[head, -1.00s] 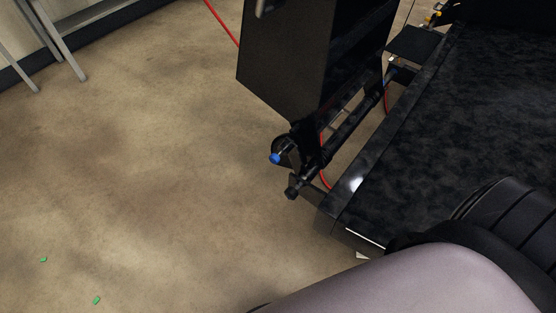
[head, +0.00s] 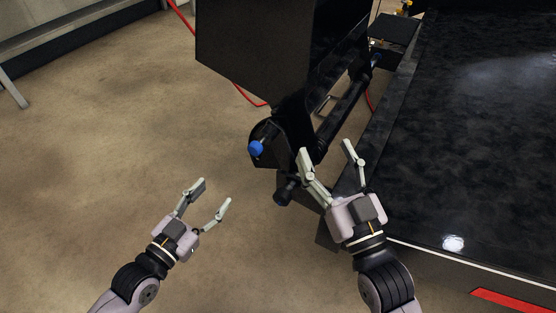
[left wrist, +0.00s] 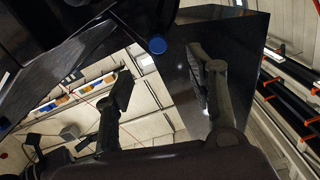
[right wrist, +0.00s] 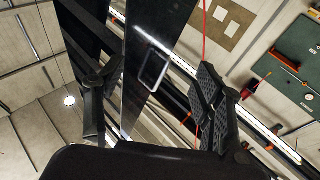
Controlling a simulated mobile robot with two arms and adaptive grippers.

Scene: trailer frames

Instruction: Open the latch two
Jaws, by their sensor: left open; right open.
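A blue knob (head: 256,148), which looks like part of a latch, sits at the near end of the black bar assembly below a tall black panel (head: 252,45). It also shows in the left wrist view (left wrist: 157,45), beyond the left fingers. I cannot tell which latch is number two. My left gripper (head: 211,195) is open and empty, to the lower left of the knob and apart from it. My right gripper (head: 326,150) is open and empty, right of the knob. In the picture its fingers overlap the bar assembly; I cannot tell whether they touch it.
A black trailer bed (head: 470,130) fills the right side, its edge beside my right gripper. A red hose (head: 240,92) runs behind the panel. The concrete floor (head: 110,150) on the left is clear.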

